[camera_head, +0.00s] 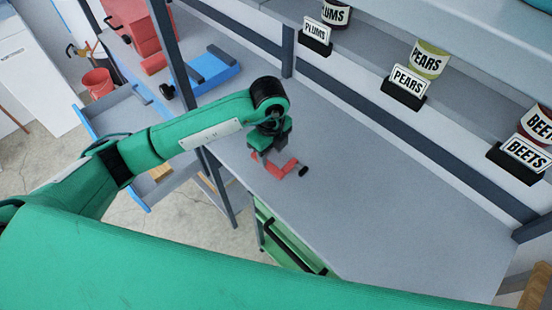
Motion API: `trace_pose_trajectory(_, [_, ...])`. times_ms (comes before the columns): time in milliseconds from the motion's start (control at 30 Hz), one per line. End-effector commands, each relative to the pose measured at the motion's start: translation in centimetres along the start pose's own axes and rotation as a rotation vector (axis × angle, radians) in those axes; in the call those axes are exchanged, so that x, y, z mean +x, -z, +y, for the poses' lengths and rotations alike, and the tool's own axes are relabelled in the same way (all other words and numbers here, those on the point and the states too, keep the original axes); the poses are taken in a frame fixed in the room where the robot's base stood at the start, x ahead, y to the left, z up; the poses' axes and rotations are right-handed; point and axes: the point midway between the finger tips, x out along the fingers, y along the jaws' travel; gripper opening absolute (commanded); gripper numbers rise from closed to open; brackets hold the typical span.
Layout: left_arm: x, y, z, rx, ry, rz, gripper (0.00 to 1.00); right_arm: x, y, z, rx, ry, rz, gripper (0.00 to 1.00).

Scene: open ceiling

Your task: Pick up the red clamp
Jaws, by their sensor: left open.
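The red clamp (289,168) lies on the grey worktop near its left front edge. A small black piece (303,171) sits at its right end. My left gripper (266,158) points down directly over the clamp's left part and hides some of it. The gripper is open, and its fingers are small and dark here. I cannot tell whether they touch the clamp. My right gripper is not in view.
A shelf above the worktop (400,220) holds cans and signs for plums (316,31), pears (408,82) and beets (525,155). A blue tool (206,70) lies at the back left. The worktop right of the clamp is clear. A red bucket (97,83) stands at left.

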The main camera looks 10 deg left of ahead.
Motion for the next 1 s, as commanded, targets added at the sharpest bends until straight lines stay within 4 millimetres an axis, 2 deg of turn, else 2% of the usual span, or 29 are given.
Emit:
trace_pose_trajectory(267, [1.9, 0.1, 0.0, 0.001, -0.002, 0.001, 0.45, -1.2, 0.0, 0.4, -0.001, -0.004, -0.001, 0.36])
trace_pose_trajectory(400, [3.8, 0.1, -0.1, 0.001, -0.003, 0.001, 0.45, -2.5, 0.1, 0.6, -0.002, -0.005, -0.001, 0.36])
trace_pose_trajectory(533, [5.6, 0.1, -0.2, 0.001, -0.001, 0.001, 0.45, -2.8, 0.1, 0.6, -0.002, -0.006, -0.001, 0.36])
trace_pose_trajectory(833, [6.3, 0.1, -0.2, 0.002, 0.001, 0.001, 0.45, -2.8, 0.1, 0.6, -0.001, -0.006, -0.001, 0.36])
trace_pose_trajectory(1000, [6.2, 0.1, -0.2, 0.002, 0.002, 0.001, 0.12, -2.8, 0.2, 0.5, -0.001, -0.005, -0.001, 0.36])
